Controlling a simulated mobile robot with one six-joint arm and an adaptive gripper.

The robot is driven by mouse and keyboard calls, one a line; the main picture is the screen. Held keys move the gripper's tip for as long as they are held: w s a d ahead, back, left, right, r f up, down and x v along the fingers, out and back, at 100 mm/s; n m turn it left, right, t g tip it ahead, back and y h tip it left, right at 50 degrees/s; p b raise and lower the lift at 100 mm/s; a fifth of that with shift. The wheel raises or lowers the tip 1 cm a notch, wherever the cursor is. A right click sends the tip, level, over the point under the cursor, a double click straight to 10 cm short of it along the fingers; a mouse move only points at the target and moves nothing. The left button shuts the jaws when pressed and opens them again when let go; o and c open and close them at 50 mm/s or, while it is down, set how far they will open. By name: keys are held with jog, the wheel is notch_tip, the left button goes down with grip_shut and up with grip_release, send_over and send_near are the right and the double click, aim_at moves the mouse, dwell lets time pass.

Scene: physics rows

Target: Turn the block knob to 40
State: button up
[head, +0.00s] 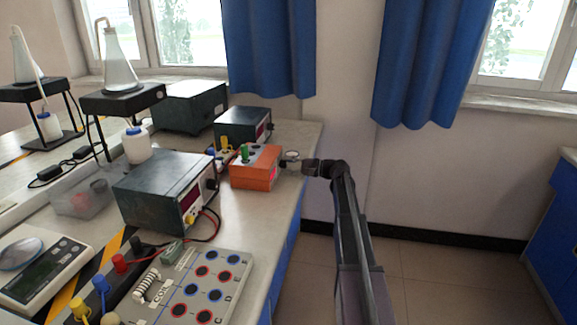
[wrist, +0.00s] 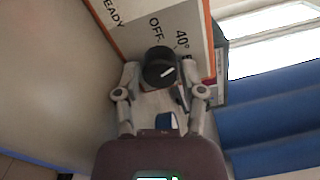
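The orange block (head: 254,167) stands near the right edge of the bench. In the wrist view its pale face (wrist: 133,31) carries the labels READY, OFF and 40°. The dark round knob (wrist: 160,67) sits below OFF and 40° in that picture. Its white pointer line slants right and slightly up, more sideways than the 40° label. My gripper (wrist: 160,75) is at this face, one fingertip on each side of the knob. The fingers are spread, with a thin gap seeming to show at the left; contact is hard to see. In the head view my gripper (head: 294,162) hides the knob.
Dark power supplies (head: 165,190) (head: 243,125) stand left of and behind the block. A socket board (head: 196,288) with leads lies at the front. Flasks on stands, a clear bin (head: 82,198) and a scale (head: 35,268) are farther left. The floor right of the bench is clear.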

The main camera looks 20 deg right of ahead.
jog(key=shift+d, duration=0.1)
dwell(0.3)
jog(key=v, duration=1.1)
jog(key=shift+s+d, duration=0.25)
jog(key=shift+d, duration=0.05)
dwell(0.4)
